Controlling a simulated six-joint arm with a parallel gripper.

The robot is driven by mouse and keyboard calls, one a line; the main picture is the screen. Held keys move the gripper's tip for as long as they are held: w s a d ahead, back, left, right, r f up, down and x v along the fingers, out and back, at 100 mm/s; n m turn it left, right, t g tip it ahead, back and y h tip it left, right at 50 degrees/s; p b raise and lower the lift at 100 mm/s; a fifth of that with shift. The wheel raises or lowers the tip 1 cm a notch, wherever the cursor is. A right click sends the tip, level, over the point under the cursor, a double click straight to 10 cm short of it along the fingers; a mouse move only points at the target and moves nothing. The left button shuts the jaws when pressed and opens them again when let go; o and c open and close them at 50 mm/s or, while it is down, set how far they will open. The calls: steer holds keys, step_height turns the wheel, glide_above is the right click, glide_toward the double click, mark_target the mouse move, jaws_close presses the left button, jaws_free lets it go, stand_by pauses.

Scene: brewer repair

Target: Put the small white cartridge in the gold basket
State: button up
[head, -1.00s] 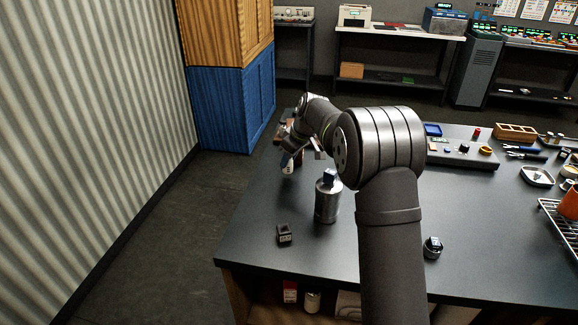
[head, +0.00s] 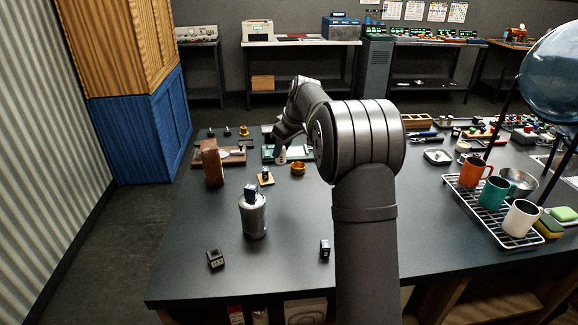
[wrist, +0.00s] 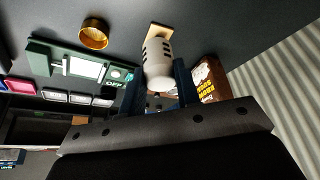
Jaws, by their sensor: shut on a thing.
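My gripper (wrist: 158,88) is shut on the small white cartridge (wrist: 158,62), which has dark slots and sits between the blue fingers in the wrist view. In the head view the cartridge (head: 281,156) hangs below my gripper (head: 282,147), its lower end free. The gold basket (head: 298,168) is a small round gold cup on the table, just right of and nearer than the cartridge. In the wrist view the gold basket (wrist: 95,40) lies to the upper left, apart from the cartridge. The basket's inside is hard to see.
A green board (head: 300,152) lies behind the basket. A small tan square base (head: 265,180) with a dark piece stands left of it. A brown bag (head: 212,163) stands farther left, and a metal canister (head: 254,217) stands nearer. The table's middle front is mostly clear.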

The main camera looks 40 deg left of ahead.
steer(key=w+d+m+t, duration=0.1)
steer(key=w+d+m, duration=0.1)
steer(key=w+d, duration=0.35)
steer(key=w+d+m+t, duration=0.1)
steer(key=w+d+m, duration=0.2)
steer(key=w, duration=0.6)
steer(key=s+a+f, duration=0.1)
steer(key=a+f, duration=0.1)
steer(key=a, duration=0.1)
steer(key=a+f, duration=0.2)
steer(key=a, duration=0.2)
steer(key=s+a+f, duration=0.1)
steer(key=a+f, duration=0.1)
steer(key=a, duration=0.1)
steer(key=shift+s+a+f, duration=0.3)
steer(key=shift+a, duration=0.05)
steer(key=shift+f, duration=2.05)
steer(key=shift+f, duration=0.2)
steer(key=o, duration=1)
steer(key=shift+c, duration=0.2)
steer(key=shift+r, duration=0.1)
